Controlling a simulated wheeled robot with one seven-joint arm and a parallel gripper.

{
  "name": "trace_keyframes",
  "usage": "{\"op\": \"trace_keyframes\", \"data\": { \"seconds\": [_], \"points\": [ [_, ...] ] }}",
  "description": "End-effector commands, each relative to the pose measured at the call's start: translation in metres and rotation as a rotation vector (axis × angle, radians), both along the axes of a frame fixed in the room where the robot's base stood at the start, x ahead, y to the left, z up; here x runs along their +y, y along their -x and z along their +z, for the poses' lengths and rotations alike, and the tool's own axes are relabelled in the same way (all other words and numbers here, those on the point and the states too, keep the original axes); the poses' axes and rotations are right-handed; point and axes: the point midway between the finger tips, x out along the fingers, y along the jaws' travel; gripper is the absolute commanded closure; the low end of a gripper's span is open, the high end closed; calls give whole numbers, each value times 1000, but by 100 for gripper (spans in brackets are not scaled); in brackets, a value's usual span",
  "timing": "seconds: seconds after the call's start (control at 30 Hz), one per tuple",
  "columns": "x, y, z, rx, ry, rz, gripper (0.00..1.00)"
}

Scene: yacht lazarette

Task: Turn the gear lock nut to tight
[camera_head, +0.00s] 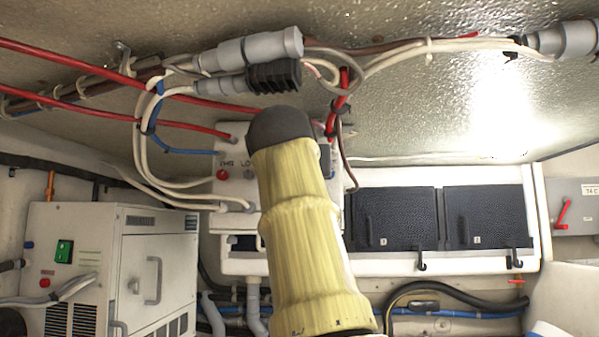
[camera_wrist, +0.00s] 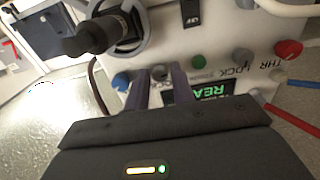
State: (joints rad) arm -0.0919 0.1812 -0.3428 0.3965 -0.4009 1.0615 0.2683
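A white control panel (camera_head: 233,195) hangs ahead, partly hidden by my yellow arm in the head view. In the wrist view its face (camera_wrist: 225,30) appears upside down. My gripper (camera_wrist: 160,70) shows there as two purple-grey fingers, apart, pointing at the panel. A small grey nut (camera_wrist: 158,73) shows between the fingertips, likely the gear lock nut, but its label is mostly hidden. I cannot tell whether the fingers touch it. A second grey nut (camera_wrist: 241,56), labelled LOCK, sits beside a red knob (camera_wrist: 288,49) labelled THR. The gripper is hidden in the head view.
A green button (camera_wrist: 198,62) and blue knob (camera_wrist: 121,82) flank the fingers. A black lever (camera_wrist: 95,35) sticks out at upper left. A green-lit display (camera_wrist: 207,90) is partly covered. Red cables (camera_head: 185,125) and grey connectors (camera_head: 250,48) run near my arm.

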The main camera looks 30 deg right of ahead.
Motion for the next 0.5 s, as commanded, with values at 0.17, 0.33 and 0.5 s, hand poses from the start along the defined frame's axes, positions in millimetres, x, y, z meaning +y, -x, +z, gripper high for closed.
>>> {"op": "trace_keyframes", "data": {
  "seconds": [0.17,0.33,0.5],
  "points": [
    [0,0,0,0,0,0,100],
    [0,0,0,-3,-4,0,100],
    [1,0,0,-19,-28,1,100]
  ]
}}
